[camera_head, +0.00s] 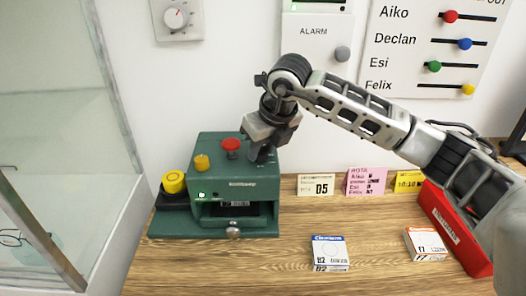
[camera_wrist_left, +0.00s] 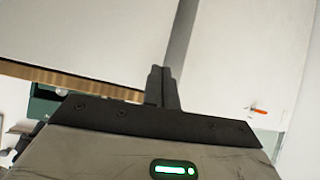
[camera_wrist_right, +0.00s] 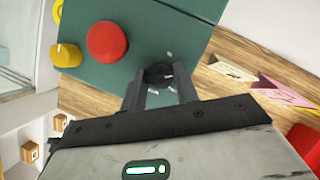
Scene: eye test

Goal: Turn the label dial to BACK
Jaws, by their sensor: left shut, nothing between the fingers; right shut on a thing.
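The green machine (camera_head: 245,190) stands on the wooden table. The label dial (camera_wrist_right: 158,72) is a small dark round knob on its top, seen in the right wrist view, with small white marks around it that I cannot read. My right gripper (camera_head: 260,157) points down at the machine's top; in the right wrist view its fingers (camera_wrist_right: 159,88) are shut on the dial, one on each side. The dial is hidden behind the fingers in the head view. My left gripper (camera_wrist_left: 162,88) is shut and empty, and shows only in the left wrist view, away from the machine.
A red button (camera_head: 231,145) and yellow knob (camera_head: 202,162) sit beside the dial. A yellow button (camera_head: 173,182) is left of the machine. Small boxes (camera_head: 329,250) (camera_head: 426,243), cards (camera_head: 316,185) and a red tray (camera_head: 452,236) lie right. A glass cabinet (camera_head: 60,110) stands left.

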